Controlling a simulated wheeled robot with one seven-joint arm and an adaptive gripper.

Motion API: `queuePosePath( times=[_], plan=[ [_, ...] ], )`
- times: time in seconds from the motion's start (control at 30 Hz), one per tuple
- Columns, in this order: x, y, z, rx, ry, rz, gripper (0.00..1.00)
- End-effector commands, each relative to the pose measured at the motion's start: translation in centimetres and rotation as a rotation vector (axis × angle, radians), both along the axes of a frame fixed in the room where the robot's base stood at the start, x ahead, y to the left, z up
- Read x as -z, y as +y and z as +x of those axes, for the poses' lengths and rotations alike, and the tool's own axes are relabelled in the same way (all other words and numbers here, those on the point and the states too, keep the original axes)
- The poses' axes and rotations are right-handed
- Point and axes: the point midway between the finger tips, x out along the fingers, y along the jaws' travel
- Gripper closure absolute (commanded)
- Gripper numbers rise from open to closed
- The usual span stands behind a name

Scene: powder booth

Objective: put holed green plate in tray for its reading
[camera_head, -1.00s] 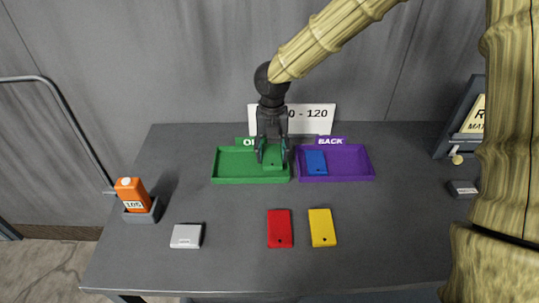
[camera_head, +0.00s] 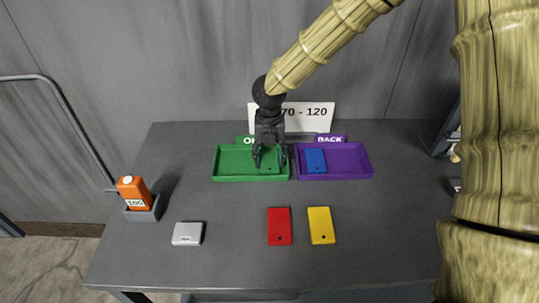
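The green plate (camera_head: 271,168) lies in the right part of the green tray (camera_head: 235,178), whose tag starts with "O"; a small hole shows near its front edge. My gripper (camera_head: 270,163) is over this tray with its fingers apart, one on each side of the plate. It looks open, and the fingers hide part of the plate. The purple tray (camera_head: 345,176), tagged "BACK", stands to the right. The orange meter (camera_head: 134,192) stands upright in a grey holder at the left; its display seems to read 106.
A blue plate (camera_head: 316,160) lies in the purple tray. A red plate (camera_head: 279,226), a yellow plate (camera_head: 321,225) and a grey box (camera_head: 187,234) lie in front.

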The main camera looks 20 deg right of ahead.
Motion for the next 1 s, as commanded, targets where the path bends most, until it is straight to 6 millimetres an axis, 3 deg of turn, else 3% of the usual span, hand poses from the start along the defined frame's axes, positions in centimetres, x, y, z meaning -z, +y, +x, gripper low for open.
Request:
queuePosePath(
  times=[0.47,1.0],
  plan=[
    [-0.7,0.0,0.1,0.000,-0.002,0.001,0.40],
    [-9.5,0.0,0.1,0.000,-0.003,0.001,0.40]
  ],
)
